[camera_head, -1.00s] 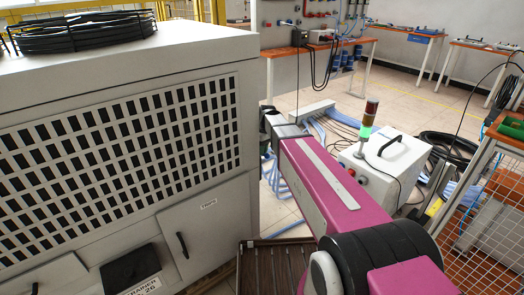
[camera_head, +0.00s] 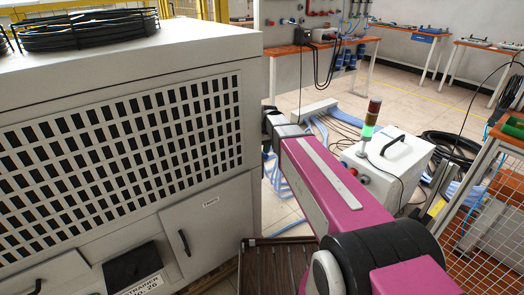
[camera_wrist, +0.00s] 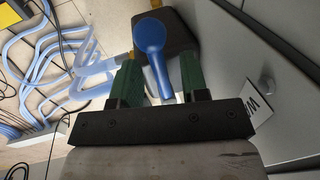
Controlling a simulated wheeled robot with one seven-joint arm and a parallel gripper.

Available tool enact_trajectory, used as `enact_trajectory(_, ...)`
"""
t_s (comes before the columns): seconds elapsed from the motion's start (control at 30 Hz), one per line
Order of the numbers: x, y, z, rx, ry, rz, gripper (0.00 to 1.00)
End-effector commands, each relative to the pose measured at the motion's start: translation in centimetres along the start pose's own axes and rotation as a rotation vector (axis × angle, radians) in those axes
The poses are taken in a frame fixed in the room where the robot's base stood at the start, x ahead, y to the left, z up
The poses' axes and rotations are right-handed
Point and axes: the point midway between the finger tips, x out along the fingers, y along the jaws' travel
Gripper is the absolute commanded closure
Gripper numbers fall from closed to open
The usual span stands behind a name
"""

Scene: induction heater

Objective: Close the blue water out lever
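The blue lever (camera_wrist: 151,38) shows in the wrist view, with a rounded end and a narrower handle that runs down between my fingers. My gripper (camera_wrist: 160,66) has two green fingers, one on each side of the lever. The fingers are apart, and I see no clear contact with the lever. A dark block (camera_wrist: 178,30) lies behind the lever. In the head view the lever and my fingers are hidden; my magenta arm reaches past the right edge of the cabinet.
A large grey cabinet (camera_head: 225,60) with a grille fills the left of the head view; its wall (camera_wrist: 250,55) is close on the right in the wrist view. Blue hoses (camera_wrist: 65,60) lie to the left. A white box (camera_head: 400,158) with a signal light stands on the floor.

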Motion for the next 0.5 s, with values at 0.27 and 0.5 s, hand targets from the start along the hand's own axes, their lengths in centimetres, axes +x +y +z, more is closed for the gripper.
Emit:
enact_trajectory(0.27, -1.0, 0.1, 0.0, -0.001, 0.002, 0.002, 0.59)
enact_trajectory(0.5, -4.8, 0.1, 0.0, 0.0, 0.002, 0.001, 0.59)
